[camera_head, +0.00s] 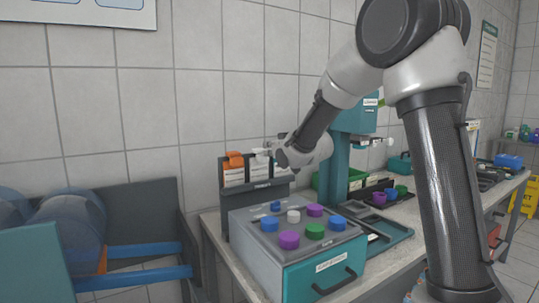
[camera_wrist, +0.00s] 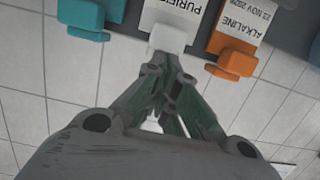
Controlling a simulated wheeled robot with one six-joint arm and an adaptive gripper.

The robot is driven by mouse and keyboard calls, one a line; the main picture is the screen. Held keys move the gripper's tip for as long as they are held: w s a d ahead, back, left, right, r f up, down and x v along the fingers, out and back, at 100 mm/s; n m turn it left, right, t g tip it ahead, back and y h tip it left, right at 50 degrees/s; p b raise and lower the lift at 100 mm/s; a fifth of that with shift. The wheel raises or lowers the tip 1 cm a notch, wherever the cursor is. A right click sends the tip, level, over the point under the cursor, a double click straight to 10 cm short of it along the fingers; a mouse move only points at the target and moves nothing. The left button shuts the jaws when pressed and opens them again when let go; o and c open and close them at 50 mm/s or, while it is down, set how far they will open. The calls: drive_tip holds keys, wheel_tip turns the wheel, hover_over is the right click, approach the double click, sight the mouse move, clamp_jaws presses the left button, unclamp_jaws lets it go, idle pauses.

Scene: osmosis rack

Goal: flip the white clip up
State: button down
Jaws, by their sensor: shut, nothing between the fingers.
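The white clip (camera_wrist: 168,38) is in the top middle of the wrist view, at the edge of a white label card that reads in part "PURIFI". In the head view the white clip (camera_head: 261,155) is small, near the arm's end and partly hidden. My gripper (camera_wrist: 172,64) is shut and empty, with its fingertips right at the clip's near edge. I cannot tell whether they touch it. In the head view my gripper (camera_head: 272,152) is in front of the rack's upper right part, blurred against it. The clip's exact tilt is unclear.
An orange clip (camera_wrist: 236,57) sits on one side of the white clip and a teal clip (camera_wrist: 82,18) on the other. The dark rack (camera_head: 230,202) stands behind a grey-teal box (camera_head: 262,252) with several coloured caps. A teal stand (camera_head: 335,172) is close right.

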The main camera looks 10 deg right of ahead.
drive_tip(key=shift+r, duration=2.75)
drive_tip(key=r, duration=0.1)
hover_over(259, 149)
drive_tip(key=shift+s+r, duration=0.1)
drive_tip(key=shift+s, duration=0.05)
